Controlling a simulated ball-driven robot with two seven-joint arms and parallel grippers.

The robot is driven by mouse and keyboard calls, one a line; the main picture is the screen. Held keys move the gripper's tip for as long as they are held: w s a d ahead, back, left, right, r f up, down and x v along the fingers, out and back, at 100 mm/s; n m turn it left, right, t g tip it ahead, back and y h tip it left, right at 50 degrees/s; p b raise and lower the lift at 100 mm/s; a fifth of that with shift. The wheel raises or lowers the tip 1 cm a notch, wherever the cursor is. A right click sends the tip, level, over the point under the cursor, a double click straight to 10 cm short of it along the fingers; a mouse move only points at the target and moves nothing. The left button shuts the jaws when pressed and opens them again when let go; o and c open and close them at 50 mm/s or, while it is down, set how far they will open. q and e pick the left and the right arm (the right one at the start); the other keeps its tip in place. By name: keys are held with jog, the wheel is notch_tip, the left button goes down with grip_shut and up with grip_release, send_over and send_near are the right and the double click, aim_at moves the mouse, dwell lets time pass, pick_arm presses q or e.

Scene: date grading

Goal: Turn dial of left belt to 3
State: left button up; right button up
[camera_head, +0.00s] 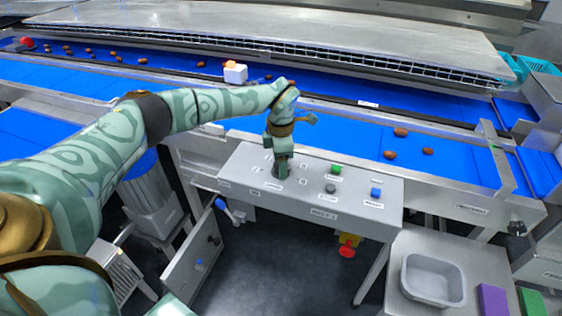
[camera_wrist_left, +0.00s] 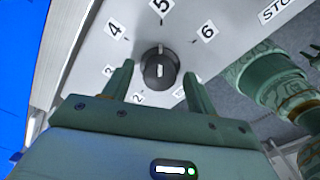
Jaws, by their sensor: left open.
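The dial is a round black knob (camera_wrist_left: 158,68) with a light mark on it, on a grey panel in the left wrist view. Number labels ring it; 2, 3, 4, 5 and 6 (camera_wrist_left: 207,30) show. The light mark points roughly toward the 5 (camera_wrist_left: 161,4). My left gripper (camera_wrist_left: 159,76) is open, with one finger on each side of the knob; I cannot tell whether they touch it. In the head view the left gripper (camera_head: 281,170) points down at the left part of the control box (camera_head: 240,180) and hides the dial.
The control box also carries a green button (camera_head: 336,169), a dark button (camera_head: 331,188) and a blue button (camera_head: 376,192). Blue belts (camera_head: 350,140) with dates run behind it. A grey tub (camera_head: 433,280) stands at the lower right. An open cabinet door (camera_head: 190,262) hangs below.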

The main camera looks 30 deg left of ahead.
pick_arm(q)
jog(key=c, duration=1)
jog(key=shift+r, duration=0.1)
